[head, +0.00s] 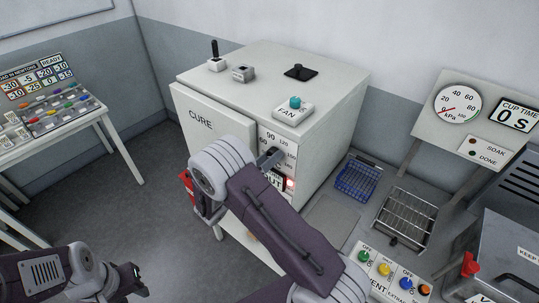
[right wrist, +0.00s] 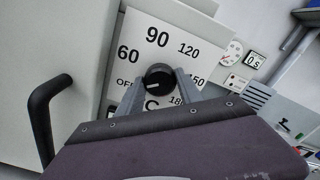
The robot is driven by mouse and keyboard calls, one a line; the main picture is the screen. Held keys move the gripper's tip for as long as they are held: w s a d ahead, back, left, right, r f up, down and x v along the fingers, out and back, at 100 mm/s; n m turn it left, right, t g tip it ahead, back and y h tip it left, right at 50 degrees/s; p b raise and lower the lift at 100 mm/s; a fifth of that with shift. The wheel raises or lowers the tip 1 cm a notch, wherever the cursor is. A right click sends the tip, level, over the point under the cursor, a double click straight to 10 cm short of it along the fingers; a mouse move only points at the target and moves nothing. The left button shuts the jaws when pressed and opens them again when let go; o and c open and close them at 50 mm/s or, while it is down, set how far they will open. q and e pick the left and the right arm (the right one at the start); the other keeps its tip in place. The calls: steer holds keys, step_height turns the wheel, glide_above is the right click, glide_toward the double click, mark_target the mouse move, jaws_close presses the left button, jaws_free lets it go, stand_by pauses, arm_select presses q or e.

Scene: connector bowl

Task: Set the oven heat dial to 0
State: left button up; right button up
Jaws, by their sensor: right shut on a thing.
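The oven (head: 215,125), a pale box marked CURE, stands in the middle of the head view. Its heat dial (right wrist: 158,76) is a dark round knob on a white panel marked OFF, 60, 90, 120, 150 and 180. A pale mark on the knob lies nearly level, in line with OFF at its left.
A dark door handle (right wrist: 42,115) sticks out left of the dial. A teal FAN knob (head: 294,102) is on the oven's top. A blue basket (head: 358,180) and a wire rack (head: 405,218) lie to the right. A button panel (head: 392,272) is at front right.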

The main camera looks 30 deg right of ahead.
steer(key=shift+f, duration=0.2)
stand_by(0.3)
steer(key=o, duration=1.2)
steer(key=shift+o, duration=0.8)
steer(key=shift+r, duration=0.1)
steer(key=b+v, duration=0.3)
steer(key=v, duration=0.6)
